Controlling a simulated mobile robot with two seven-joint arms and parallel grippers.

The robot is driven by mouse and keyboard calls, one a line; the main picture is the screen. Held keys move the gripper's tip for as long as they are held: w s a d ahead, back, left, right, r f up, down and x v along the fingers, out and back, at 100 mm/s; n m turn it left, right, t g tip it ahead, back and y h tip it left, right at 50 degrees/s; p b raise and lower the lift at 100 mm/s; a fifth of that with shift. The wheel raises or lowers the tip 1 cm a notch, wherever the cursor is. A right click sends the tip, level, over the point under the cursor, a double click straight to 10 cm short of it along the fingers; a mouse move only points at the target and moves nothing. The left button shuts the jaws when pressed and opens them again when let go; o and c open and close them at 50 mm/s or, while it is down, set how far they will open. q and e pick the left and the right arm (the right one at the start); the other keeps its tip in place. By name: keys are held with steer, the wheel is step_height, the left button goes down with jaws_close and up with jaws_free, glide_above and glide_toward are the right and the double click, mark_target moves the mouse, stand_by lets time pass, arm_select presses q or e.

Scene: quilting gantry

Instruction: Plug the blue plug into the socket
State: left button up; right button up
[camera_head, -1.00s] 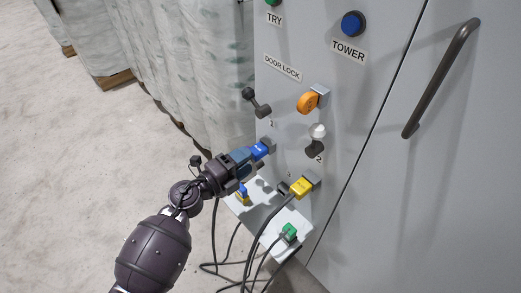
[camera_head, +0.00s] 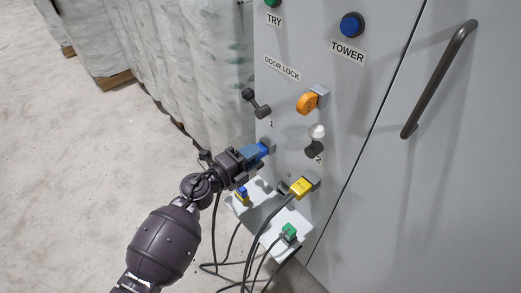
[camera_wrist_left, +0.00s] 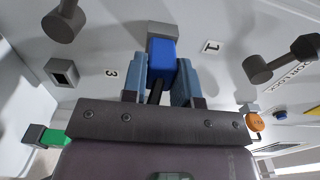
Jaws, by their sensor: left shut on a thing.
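The blue plug (camera_head: 264,149) is between the fingers of my left gripper (camera_head: 256,154), which is shut on it at the cabinet panel. In the left wrist view the blue plug (camera_wrist_left: 161,56) lies between the blue-grey fingers (camera_wrist_left: 160,85), its front end at a grey socket (camera_wrist_left: 164,30). Plug and socket look lined up and in contact; how deep the plug sits cannot be told. The grey socket (camera_head: 271,142) is mostly hidden behind the plug in the head view. My right gripper is not in view.
A yellow plug (camera_head: 302,187) sits on the panel to the lower right. A white shelf (camera_head: 262,207) below holds a green plug (camera_head: 289,230) and a yellow-and-blue piece (camera_head: 242,195). Black cables hang below.

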arm_select(q)
steer(key=shift+a, duration=0.1)
jaws_close()
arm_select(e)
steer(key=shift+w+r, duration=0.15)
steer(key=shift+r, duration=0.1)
arm_select(q)
steer(key=shift+s+a, duration=0.45)
steer(key=shift+a, duration=0.1)
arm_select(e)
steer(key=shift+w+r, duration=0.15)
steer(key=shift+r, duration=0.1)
arm_select(q)
steer(key=shift+p+v, duration=0.45)
steer(key=shift+v, duration=0.55)
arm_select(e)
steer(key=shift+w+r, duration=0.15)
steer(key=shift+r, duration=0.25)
